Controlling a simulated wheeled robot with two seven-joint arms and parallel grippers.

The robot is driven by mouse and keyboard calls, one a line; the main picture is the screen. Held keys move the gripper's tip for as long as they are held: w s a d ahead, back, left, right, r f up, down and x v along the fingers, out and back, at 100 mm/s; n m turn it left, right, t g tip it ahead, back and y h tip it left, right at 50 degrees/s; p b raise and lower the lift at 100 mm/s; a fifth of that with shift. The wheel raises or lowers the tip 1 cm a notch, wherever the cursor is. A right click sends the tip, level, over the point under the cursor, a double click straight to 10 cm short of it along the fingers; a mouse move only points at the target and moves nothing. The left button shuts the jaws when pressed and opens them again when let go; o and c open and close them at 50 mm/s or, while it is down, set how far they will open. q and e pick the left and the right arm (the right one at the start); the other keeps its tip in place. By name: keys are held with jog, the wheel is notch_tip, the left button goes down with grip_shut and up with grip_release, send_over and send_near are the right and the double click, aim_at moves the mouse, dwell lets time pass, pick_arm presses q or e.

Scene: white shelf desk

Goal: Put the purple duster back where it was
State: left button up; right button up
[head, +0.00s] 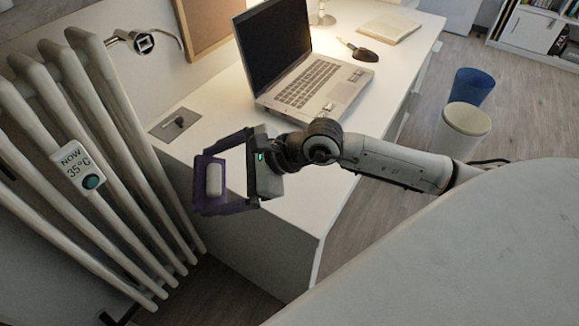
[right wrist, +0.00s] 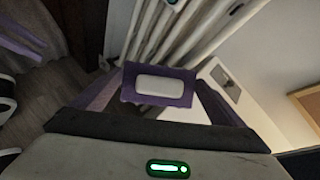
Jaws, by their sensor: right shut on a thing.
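The purple duster (head: 204,171), with a pale white block on its face, is between the fingers of my right gripper (head: 214,178) in the head view. The gripper is shut on it and holds it in the air at the left end of the desk, beside the radiator. In the right wrist view the duster (right wrist: 158,86) sits centred between the two purple fingers of the gripper (right wrist: 160,92). My left gripper is not in the head view. A purple strip at the left edge of the wrist view is unclear.
The white desk (head: 295,190) carries an open laptop (head: 290,70), a grey plate with a dark knob (head: 176,124), a dark tool (head: 358,50) and a book (head: 389,29). Two bins (head: 465,125) (head: 471,86) stand at right.

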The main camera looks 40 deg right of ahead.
jog(key=d+r+m+g+h, duration=0.2)
jog(key=d+m+h, duration=0.1)
jog(key=d, duration=0.6)
jog(key=d+r+m+g+h, duration=0.2)
jog(key=d+r+g, duration=0.1)
jog(key=d, duration=0.6)
notch_tip(320, 180, down, 10)
jog(key=shift+s+a+r+p, duration=0.1)
jog(key=shift+r+p, duration=0.05)
jog(key=shift+p, duration=0.2)
jog(key=o, duration=0.7)
jog(key=v, duration=1.2)
jog(key=shift+s+a, duration=0.2)
